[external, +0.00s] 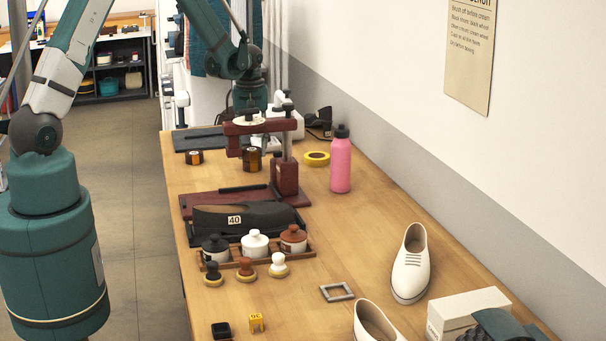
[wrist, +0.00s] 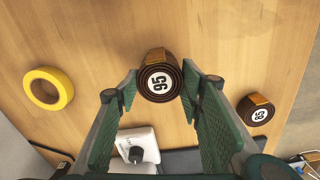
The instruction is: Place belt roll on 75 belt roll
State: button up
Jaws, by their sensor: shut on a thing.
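My gripper (wrist: 161,88) points down over the table and is shut on a dark brown belt roll (wrist: 160,76). This roll sits between the two fingertips, with a tan strap end and a white round label that looks like 95. In the external view the held roll (external: 252,160) shows behind the red press, which hides most of my fingers. I cannot tell whether it touches the table or something beneath it. A second belt roll (wrist: 256,110) lies apart on the table, to the right in the wrist view; its label also looks like 95. It also shows at left in the external view (external: 194,157).
A red press (external: 286,175) stands in front of the gripper. A yellow tape ring (external: 316,158) and a pink bottle (external: 341,165) are to the right. A dark shoe (external: 245,218), several jars, brushes and white shoes (external: 411,264) fill the nearer table.

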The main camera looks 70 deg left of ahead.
aim_at(252, 149)
jog(key=shift+f, duration=0.15)
jog(key=o, duration=1)
jog(key=shift+c, duration=0.2)
jog(key=shift+r, duration=0.25)
notch_tip(252, 149, up, 12)
dwell(0.5)
